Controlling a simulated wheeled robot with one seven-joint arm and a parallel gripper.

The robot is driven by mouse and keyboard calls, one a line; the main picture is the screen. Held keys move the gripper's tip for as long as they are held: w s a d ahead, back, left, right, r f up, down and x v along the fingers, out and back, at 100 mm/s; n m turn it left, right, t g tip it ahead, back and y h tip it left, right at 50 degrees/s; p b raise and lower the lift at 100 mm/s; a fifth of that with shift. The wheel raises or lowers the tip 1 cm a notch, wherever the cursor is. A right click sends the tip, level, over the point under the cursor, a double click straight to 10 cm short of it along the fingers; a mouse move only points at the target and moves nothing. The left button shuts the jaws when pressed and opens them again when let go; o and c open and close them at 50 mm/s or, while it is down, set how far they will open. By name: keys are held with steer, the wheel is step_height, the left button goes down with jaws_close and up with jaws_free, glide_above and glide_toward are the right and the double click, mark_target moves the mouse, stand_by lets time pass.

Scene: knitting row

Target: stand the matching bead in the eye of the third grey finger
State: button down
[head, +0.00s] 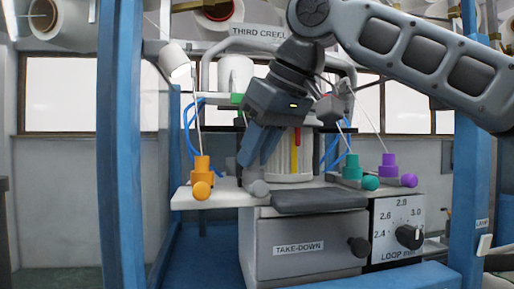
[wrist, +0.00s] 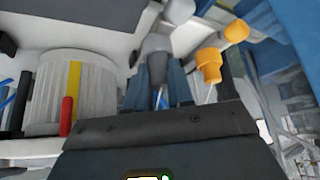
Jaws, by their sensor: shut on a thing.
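My gripper (head: 256,153) points down above the front of the white plate, and its blue jaws show in the wrist view (wrist: 158,85). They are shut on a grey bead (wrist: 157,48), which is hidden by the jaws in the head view. A finger with a grey ball tip (head: 258,188) lies just below the jaws; its eye is hidden, so I cannot tell whether the bead is inside it. An orange bead (head: 202,165) stands at the orange-tipped finger (head: 201,190) on the left. A teal bead (head: 352,167) and a purple bead (head: 389,164) stand at fingers on the right.
A ribbed white cylinder (head: 285,165) with a yellow bar (head: 296,150) and a red bar stands behind the gripper. Thin yarns run up from the beads. Blue posts (head: 120,140) flank the machine. A grey take-down box (head: 310,247) and a dial panel (head: 397,230) are below.

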steer(key=c, duration=0.9)
jaws_free()
steer(key=shift+r, duration=0.1)
steer(key=v, duration=0.7)
steer(key=shift+s+d+r, duration=0.2)
